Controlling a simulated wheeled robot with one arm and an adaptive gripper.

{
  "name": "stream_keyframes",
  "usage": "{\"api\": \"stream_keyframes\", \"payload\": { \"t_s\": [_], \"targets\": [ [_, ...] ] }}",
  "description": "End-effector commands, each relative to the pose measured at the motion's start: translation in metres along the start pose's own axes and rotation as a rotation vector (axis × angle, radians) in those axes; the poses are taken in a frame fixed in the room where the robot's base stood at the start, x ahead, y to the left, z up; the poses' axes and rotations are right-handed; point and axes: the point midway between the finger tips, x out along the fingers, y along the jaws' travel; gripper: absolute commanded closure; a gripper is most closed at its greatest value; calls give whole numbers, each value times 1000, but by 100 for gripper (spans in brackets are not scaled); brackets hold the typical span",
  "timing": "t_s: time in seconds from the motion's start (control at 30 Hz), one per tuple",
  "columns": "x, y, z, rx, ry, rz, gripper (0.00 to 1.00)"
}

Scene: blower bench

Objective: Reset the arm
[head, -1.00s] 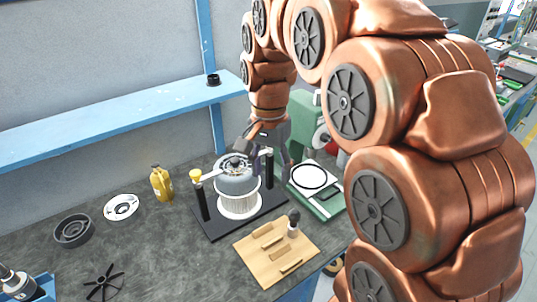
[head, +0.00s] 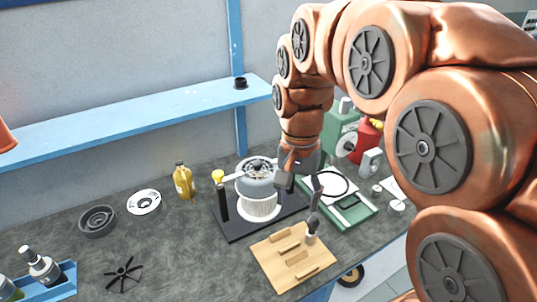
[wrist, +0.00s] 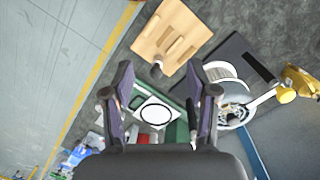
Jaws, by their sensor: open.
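My copper-coloured arm reaches over the bench from the right in the head view.
A wooden block board (head: 290,262) lies at the bench front. A yellow bottle (head: 183,182), white disc (head: 144,202), grey ring (head: 97,220) and black fan wheel (head: 124,274) sit on the left. A blue shelf (head: 130,117) runs along the wall.

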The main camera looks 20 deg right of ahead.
Motion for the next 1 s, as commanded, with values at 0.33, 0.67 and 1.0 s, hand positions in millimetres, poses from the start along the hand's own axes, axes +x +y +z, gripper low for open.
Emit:
{"api": "stream_keyframes", "payload": {
  "t_s": [0.33,0.67,1.0],
  "targets": [
    [14,14,26,-117,-3,4,42],
    [57,52,90,-422,-26,19,42],
    [93,82,132,-643,-44,25,42]
  ]
}}
